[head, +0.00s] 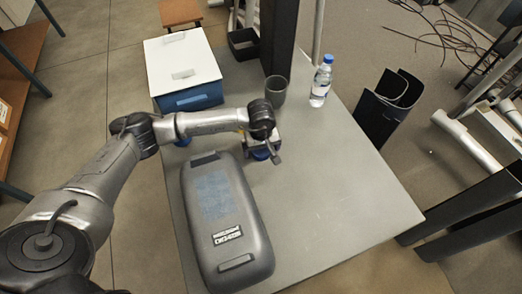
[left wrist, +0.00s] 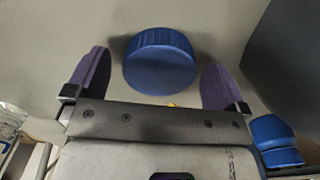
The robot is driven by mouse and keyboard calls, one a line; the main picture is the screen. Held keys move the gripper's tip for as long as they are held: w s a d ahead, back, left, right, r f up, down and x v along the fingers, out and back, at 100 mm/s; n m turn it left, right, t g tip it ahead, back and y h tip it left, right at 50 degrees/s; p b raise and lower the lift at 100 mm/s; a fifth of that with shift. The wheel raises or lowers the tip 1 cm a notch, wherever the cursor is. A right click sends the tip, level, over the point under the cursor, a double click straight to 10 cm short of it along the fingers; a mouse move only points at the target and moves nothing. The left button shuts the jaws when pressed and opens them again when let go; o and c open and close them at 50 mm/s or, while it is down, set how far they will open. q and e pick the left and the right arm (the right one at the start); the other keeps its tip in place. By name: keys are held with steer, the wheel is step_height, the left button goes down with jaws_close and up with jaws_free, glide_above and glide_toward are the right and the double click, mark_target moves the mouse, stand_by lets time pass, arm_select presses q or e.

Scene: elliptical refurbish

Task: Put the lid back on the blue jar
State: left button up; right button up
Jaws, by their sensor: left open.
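A round blue piece with a ribbed side, which looks like the lid (left wrist: 160,62), lies on the grey table between and just beyond my left fingertips in the left wrist view. My left gripper (left wrist: 158,75) is open, with a purple finger on each side and gaps to the lid. In the head view the gripper (head: 262,150) points down over the table, and a bit of blue shows under it. A second blue round object, likely the jar (left wrist: 276,140), is at the lower right in the wrist view. In the head view it is mostly hidden behind my arm (head: 183,142). My right gripper is not in view.
A large dark grey case (head: 243,205) lies close beside the gripper. A white-topped blue box (head: 185,65), a grey cup (head: 276,91) and a water bottle (head: 321,82) stand farther back. The table's right side (head: 335,190) is clear.

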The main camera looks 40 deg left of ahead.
arm_select(q)
steer(key=shift+f, duration=0.15)
steer(key=shift+c, duration=0.5)
steer(key=c, duration=0.9)
